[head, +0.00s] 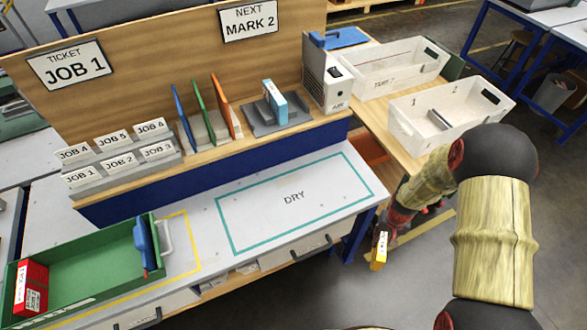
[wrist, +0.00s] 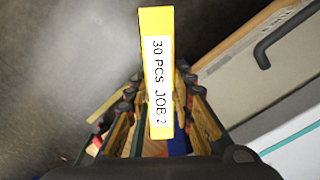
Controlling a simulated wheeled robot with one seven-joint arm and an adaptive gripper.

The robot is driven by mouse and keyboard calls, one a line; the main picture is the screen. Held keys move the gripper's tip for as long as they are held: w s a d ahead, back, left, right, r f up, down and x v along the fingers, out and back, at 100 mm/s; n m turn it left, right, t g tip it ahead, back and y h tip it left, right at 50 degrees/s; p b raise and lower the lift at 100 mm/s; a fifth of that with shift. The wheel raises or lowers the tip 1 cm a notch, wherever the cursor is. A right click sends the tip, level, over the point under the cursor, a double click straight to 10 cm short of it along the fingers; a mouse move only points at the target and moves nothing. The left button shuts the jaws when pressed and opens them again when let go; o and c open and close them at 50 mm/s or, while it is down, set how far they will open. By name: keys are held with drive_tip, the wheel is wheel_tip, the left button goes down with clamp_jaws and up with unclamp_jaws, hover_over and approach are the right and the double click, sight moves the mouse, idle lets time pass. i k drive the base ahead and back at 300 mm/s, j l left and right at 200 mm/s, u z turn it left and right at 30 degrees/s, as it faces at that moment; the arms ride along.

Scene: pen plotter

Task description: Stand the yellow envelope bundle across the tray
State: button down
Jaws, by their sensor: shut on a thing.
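The yellow envelope bundle (wrist: 156,75) is held between the fingers of my gripper (wrist: 155,120) in the wrist view. Its white label reads "30 PCS JOB 2". In the head view the yellow bundle (head: 379,250) hangs below my gripper (head: 384,228), in front of the bench's right end and off its surface. The green tray (head: 95,255) stands at the bench's left front. A red bundle (head: 31,287) stands at the tray's left end. A blue object (head: 143,243) stands at its right end, beside a pale handle.
A teal-outlined DRY area (head: 300,205) is empty on the bench. Behind it, a raised shelf holds job-card racks (head: 120,155), coloured dividers (head: 205,110) and a grey holder (head: 268,120). White bins (head: 450,110) stand on the right table. A drawer handle (head: 312,248) projects from the bench front.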

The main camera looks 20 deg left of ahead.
sight(73, 282)
drive_tip(key=k+j, duration=0.3)
drive_tip(key=j, duration=0.15)
drive_tip(key=k+j+u, duration=0.1)
drive_tip(key=k+j, duration=0.45)
drive_tip(key=j, duration=0.35)
drive_tip(key=k+j, duration=0.3)
drive_tip(key=j, duration=0.15)
drive_tip(key=u, duration=0.05)
